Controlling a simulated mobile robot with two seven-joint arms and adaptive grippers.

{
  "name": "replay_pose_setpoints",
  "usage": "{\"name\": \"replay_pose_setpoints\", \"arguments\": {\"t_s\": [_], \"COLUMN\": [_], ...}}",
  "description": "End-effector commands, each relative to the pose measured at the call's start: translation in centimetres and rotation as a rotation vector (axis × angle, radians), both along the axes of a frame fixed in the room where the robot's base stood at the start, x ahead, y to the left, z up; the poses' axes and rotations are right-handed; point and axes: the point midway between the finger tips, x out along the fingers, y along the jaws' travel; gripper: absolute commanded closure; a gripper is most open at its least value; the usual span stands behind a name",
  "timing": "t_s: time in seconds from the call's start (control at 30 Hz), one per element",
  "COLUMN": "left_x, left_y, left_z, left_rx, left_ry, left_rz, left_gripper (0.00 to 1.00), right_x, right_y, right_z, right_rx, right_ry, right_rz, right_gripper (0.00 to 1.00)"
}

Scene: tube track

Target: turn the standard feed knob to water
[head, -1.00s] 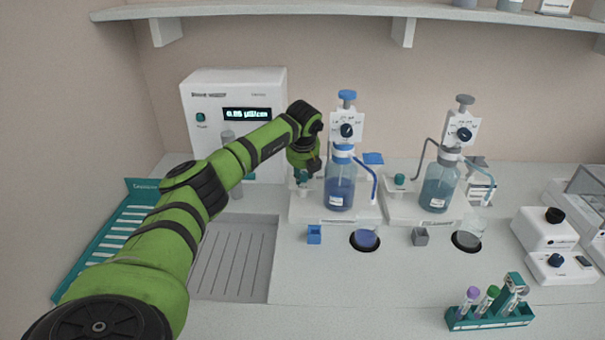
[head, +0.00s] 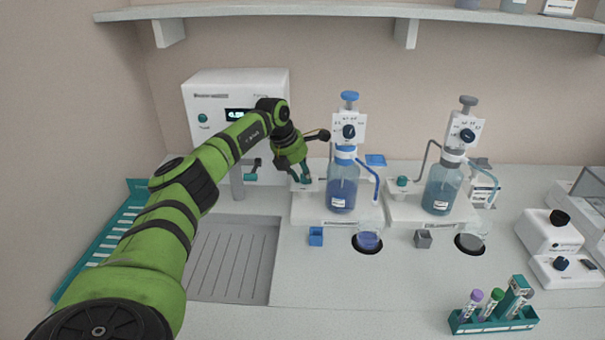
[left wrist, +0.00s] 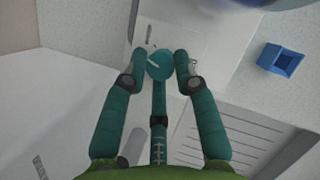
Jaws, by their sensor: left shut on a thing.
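The teal feed knob (left wrist: 159,64) with a white pointer line is between the fingertips of my left gripper (left wrist: 160,70) in the left wrist view. The gripper is shut on the knob. In the head view my left gripper (head: 302,178) reaches down from the upper left onto the base of the left dispenser (head: 305,209), beside its blue bottle (head: 341,193). The fingers mostly hide the knob there. The markings around it are too small to read. My right gripper is not in view.
A second dispenser with a teal knob (head: 402,182) and bottle (head: 441,190) stands to the right. A white unit with a display (head: 237,80) stands behind my left arm. The front bench is mostly clear.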

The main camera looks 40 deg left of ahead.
Motion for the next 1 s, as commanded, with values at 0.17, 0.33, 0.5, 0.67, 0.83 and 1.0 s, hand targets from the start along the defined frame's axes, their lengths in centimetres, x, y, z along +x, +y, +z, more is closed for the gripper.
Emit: {"name": "replay_pose_setpoints", "arguments": {"t_s": [0.17,0.33,0.5,0.67,0.83,1.0], "left_x": [-0.31,-0.30,-0.27,-0.32,-0.34,-0.35], "left_y": [-0.24,-0.12,-0.03,0.06,0.11,0.15], "left_z": [-0.94,-0.92,-0.86,-0.84,-0.80,-0.78], "left_rx": [-0.008,-0.006,-0.004,-0.002,-0.001,0.000], "left_ry": [0.025,0.026,0.024,0.026,0.026,0.027], "left_rz": [-0.143,-0.232,-0.290,-0.319,-0.329,-0.330], "left_gripper": [1.00,1.00,1.00,1.00,1.00,1.00], "right_x": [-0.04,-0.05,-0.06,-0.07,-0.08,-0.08], "right_y": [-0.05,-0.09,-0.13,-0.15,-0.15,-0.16], "right_z": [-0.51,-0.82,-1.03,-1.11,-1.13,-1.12], "right_rx": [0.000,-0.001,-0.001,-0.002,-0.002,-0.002], "right_ry": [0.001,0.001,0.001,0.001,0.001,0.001], "right_rz": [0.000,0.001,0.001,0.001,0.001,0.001], "right_gripper": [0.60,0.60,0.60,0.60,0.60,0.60]}}
